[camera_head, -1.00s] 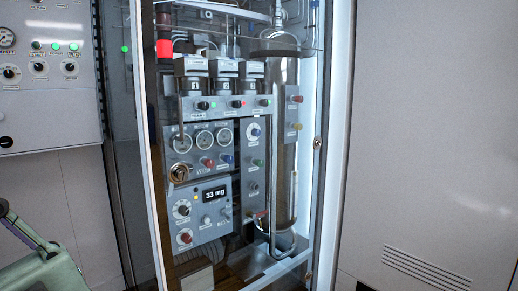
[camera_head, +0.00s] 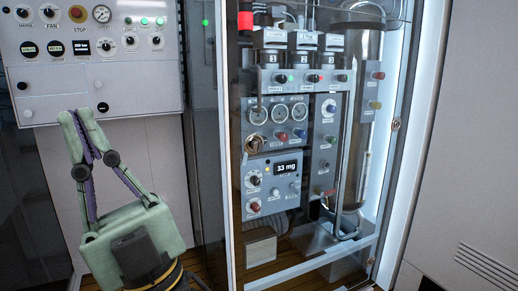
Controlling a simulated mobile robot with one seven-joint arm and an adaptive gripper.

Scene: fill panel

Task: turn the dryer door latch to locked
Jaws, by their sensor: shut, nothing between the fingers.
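The dryer cabinet (camera_head: 234,180) stands in the middle with a clear front and a pale frame. A small metal fitting (camera_head: 396,124) on its right frame edge looks like the door latch, but it is too small to tell how it is turned. My green gripper (camera_head: 74,116) is at the left, pointing up, with its fingertips together and nothing between them. It is well apart from the cabinet, in front of the wall below the control panel.
A control panel (camera_head: 120,80) with knobs, a gauge and lit buttons hangs at the upper left. Inside the cabinet are a display unit (camera_head: 287,168), several gauges and a tall metal cylinder (camera_head: 362,100). A plain pale panel (camera_head: 470,150) with vent slots is at the right.

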